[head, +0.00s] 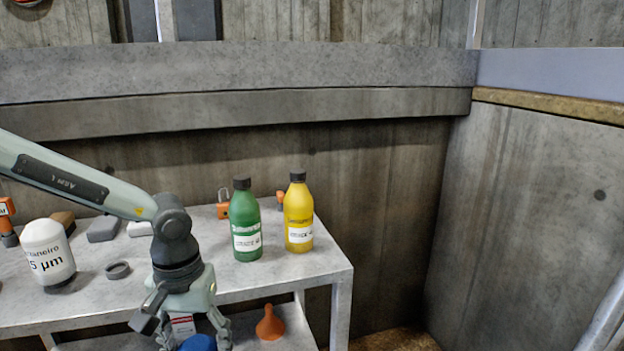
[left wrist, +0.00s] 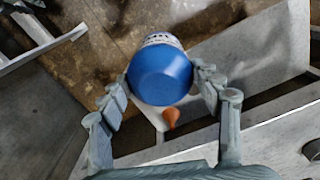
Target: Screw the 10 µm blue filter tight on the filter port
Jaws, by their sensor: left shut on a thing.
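The blue filter (left wrist: 160,75) is between the fingers of my left gripper (left wrist: 161,82) in the left wrist view. Its round blue end faces the camera, and a white printed label shows at its far edge; the 10 µm marking cannot be read. In the head view, my left gripper (head: 186,332) points down in front of the table's front edge. Only a bit of the blue filter (head: 199,343) shows there, cut off by the bottom of the picture. The gripper is shut on it. I cannot make out the filter port in either view. My right gripper is not in view.
A grey table (head: 318,268) carries a white 5 µm filter (head: 47,252), a dark ring (head: 118,270), a green bottle (head: 245,222) and a yellow bottle (head: 298,214). An orange funnel (head: 270,324) stands on the lower shelf. Concrete walls close off the back and right.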

